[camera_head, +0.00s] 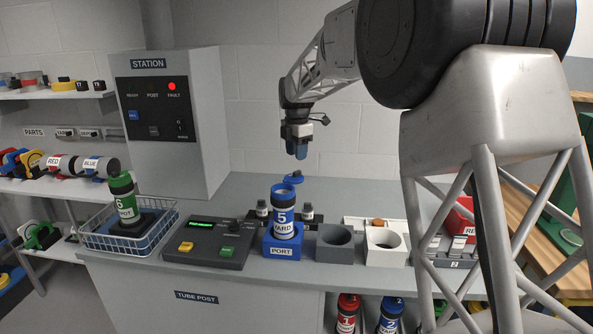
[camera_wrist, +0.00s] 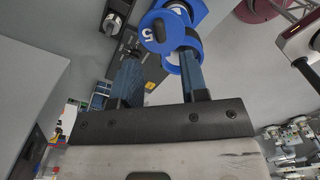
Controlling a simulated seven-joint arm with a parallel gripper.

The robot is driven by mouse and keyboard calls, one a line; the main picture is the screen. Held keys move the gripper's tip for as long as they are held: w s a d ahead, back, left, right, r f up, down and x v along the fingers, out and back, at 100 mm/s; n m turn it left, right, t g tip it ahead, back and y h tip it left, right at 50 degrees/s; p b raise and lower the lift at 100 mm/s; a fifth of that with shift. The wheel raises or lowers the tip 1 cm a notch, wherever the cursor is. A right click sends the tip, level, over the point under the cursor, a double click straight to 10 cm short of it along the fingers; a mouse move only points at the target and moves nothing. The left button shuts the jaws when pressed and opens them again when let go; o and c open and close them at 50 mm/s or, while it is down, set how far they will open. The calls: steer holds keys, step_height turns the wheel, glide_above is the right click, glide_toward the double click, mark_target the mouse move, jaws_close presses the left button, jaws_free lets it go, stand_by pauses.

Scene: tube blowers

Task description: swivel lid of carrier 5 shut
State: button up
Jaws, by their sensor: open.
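Carrier 5 (camera_head: 284,214), a blue-banded tube marked 5 and YARD, stands upright in the blue block labelled PORT (camera_head: 283,243). Its blue lid (camera_head: 293,179) is swung out to the right of the tube's mouth, so the lid is open. In the wrist view the lid is a blue disc with a white 5 (camera_wrist: 157,30), and part of the carrier shows beside it, partly hidden by a finger. My gripper (camera_head: 300,152) is open and empty, just above the lid, fingers pointing down. In the wrist view its two blue-grey fingers (camera_wrist: 160,62) reach toward the lid.
A grey holder (camera_head: 335,248) and a white holder (camera_head: 384,247) with round openings stand right of the port. A control panel (camera_head: 209,243) with green display is on the left. Beyond it a wire basket (camera_head: 98,237) holds green carrier 6 (camera_head: 124,202), tilted. Small dark-capped pieces stand beside carrier 5.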

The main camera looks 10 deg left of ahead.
mark_target(297, 171)
steer(key=shift+f, duration=3.25)
steer(key=shift+c, duration=0.4)
jaws_close()
